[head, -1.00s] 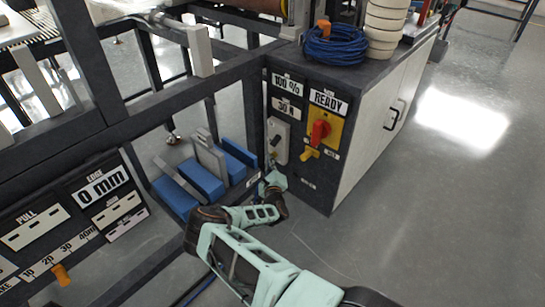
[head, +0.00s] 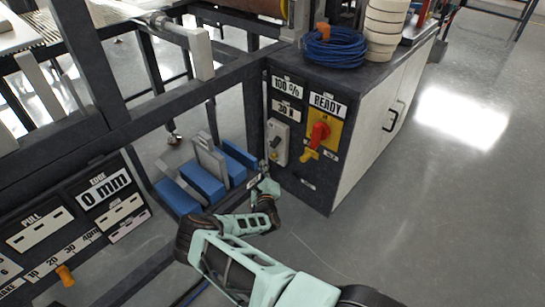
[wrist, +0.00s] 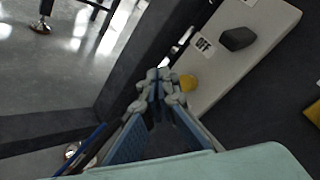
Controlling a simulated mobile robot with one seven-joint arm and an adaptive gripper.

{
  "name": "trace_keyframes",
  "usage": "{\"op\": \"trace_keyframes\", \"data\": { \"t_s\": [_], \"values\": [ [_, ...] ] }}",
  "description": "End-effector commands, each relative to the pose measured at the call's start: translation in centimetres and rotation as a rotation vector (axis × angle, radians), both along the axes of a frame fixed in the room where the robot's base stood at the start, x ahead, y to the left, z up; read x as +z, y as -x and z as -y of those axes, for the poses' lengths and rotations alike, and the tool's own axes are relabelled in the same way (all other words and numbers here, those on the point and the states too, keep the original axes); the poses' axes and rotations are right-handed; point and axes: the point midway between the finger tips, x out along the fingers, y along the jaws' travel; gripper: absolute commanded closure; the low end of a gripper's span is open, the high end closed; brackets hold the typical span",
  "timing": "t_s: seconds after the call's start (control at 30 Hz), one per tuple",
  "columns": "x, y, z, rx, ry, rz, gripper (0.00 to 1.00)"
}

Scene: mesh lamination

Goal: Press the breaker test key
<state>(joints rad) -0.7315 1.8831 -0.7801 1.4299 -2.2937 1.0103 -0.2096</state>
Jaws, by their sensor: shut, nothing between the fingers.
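The breaker is a pale grey plate (head: 283,133) on the dark front of the cabinet, with a dark toggle (wrist: 238,38) and an OFF label (wrist: 203,45). In the wrist view a round yellow key (wrist: 188,83) sits near the plate's lower end. My gripper (wrist: 160,80) is shut and empty. Its fingertips appear just left of the yellow key in the wrist view; I cannot tell whether they touch it.
A red rotary switch (head: 319,131) on a yellow plate is right of the breaker. A dark frame post stands close left of my gripper. Blue blocks (head: 202,181) lie below left. Open floor (head: 430,200) is at the right.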

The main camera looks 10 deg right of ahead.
Motion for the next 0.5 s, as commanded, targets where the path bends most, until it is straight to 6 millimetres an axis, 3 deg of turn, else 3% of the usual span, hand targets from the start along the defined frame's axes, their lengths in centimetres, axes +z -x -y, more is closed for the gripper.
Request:
{"op": "trace_keyframes", "data": {
  "t_s": [0.2, 0.5],
  "values": [
    [0.2, 1.3, -1.9, 0.001, 0.0, 0.0, 1.0],
    [0.0, 1.6, -2.2, -0.001, 0.0, 0.001, 1.0]
  ]
}}
